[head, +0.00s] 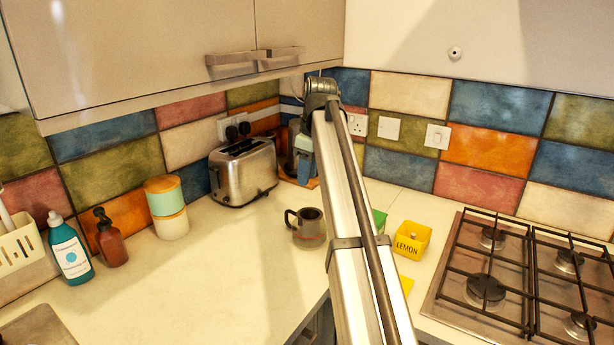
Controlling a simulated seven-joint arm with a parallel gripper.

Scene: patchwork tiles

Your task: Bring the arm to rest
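My arm runs from the bottom middle up to a dark joint near the wall corner, under the cupboards. My gripper and its fingers cannot be made out; the upper arm covers what lies behind it. A grey and light-blue shape shows just left of the arm by the corner, and I cannot tell what it is. No object can be seen held.
A dark mug (308,230) stands close left of my arm, and a yellow LEMON box (411,240) close right. A toaster (243,172), bottles and a canister (166,206) stand left. A gas hob (455,300) is right. Cupboards (140,45) overhang the counter (200,270).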

